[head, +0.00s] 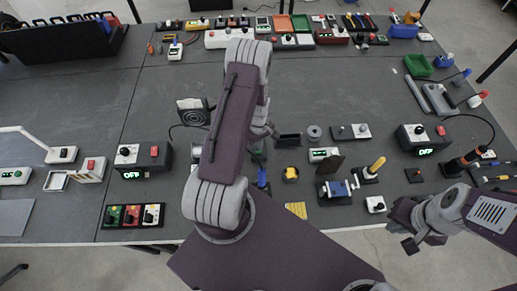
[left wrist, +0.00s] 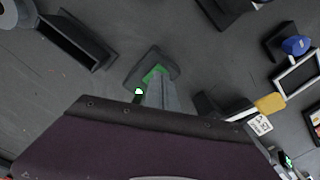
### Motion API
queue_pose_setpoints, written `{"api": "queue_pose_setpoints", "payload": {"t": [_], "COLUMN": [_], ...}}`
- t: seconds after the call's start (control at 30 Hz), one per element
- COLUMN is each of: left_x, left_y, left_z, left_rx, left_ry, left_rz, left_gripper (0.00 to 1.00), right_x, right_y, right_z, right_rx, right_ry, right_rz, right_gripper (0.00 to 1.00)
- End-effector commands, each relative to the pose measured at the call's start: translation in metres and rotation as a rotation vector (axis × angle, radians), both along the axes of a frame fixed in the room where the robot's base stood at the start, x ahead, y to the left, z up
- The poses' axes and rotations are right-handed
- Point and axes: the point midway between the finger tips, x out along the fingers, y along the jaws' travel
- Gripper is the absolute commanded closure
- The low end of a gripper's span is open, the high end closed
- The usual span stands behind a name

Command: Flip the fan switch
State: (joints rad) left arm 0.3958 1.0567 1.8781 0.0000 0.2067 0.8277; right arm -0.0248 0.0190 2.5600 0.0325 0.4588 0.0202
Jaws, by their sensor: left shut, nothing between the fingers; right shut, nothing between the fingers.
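The fan (head: 193,111) is a dark square frame with a pale grille, left of my left arm in the head view. A thin cable runs from it towards a dark control box (head: 143,160) with a white panel, a black knob, a red switch (head: 155,151) and a green display reading OFF. My left gripper (head: 268,133) is shut and empty, right of the fan and box and partly hidden by my arm. My right gripper (head: 411,244) is shut and empty off the table's front right edge. The fan and box are not recognisable in the left wrist view.
A similar box (head: 425,138) reading OFF stands at the right. A three-colour switch panel (head: 134,215) lies at the front left. The table (head: 80,110) is bare at the left middle.

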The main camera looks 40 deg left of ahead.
Motion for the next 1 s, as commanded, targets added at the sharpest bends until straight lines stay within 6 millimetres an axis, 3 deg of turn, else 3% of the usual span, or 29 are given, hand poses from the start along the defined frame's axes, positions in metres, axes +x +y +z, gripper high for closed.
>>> {"api": "queue_pose_setpoints", "payload": {"t": [1.0], "left_x": [0.0], "left_y": [0.0], "left_z": [-0.0076], "left_rx": [0.0], "left_ry": [0.0], "left_rz": [0.0], "left_gripper": [1.0], "right_x": [0.0], "right_y": [0.0], "right_z": [-0.0062], "right_rx": [0.0], "right_ry": [0.0], "right_rz": [0.0], "right_gripper": [1.0]}}
